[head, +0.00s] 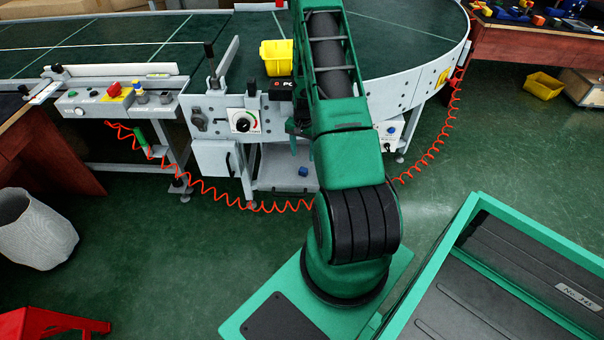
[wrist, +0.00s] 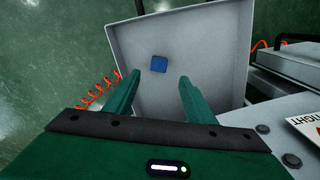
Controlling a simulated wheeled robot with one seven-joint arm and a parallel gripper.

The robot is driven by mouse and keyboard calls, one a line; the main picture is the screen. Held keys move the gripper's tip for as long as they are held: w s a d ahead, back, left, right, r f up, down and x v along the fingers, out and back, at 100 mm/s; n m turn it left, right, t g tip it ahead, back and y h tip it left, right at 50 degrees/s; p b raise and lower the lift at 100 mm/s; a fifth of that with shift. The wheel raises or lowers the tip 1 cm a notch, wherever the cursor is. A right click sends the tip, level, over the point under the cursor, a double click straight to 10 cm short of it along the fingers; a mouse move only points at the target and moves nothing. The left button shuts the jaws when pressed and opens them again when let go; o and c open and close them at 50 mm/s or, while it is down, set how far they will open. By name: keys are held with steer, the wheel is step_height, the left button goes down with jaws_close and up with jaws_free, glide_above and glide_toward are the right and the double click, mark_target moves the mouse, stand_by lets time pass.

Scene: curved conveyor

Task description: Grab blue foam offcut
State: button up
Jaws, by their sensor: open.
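The blue foam offcut (head: 303,171) is a small blue block on a low grey shelf (head: 275,184) under the conveyor's control panel. In the wrist view the offcut (wrist: 158,64) lies on the grey tray-like shelf surface (wrist: 205,40), beyond my fingertips and nearer the left finger. My gripper (wrist: 172,82) is open, with two green fingers apart and nothing between them. In the head view my green arm reaches toward the conveyor, and its forearm hides most of the gripper.
A coiled orange-red hose (head: 265,208) hangs in front of the shelf and shows left of my fingers in the wrist view (wrist: 98,92). A yellow bin (head: 277,57) sits above on the conveyor's edge. Grey machine housing (wrist: 250,118) lies close at the right of my gripper.

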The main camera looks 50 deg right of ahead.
mark_target(303, 169)
steer(key=shift+s+f, duration=0.1)
steer(key=shift+f, duration=4.3)
steer(key=shift+d, duration=0.1)
steer(key=c, duration=1.1)
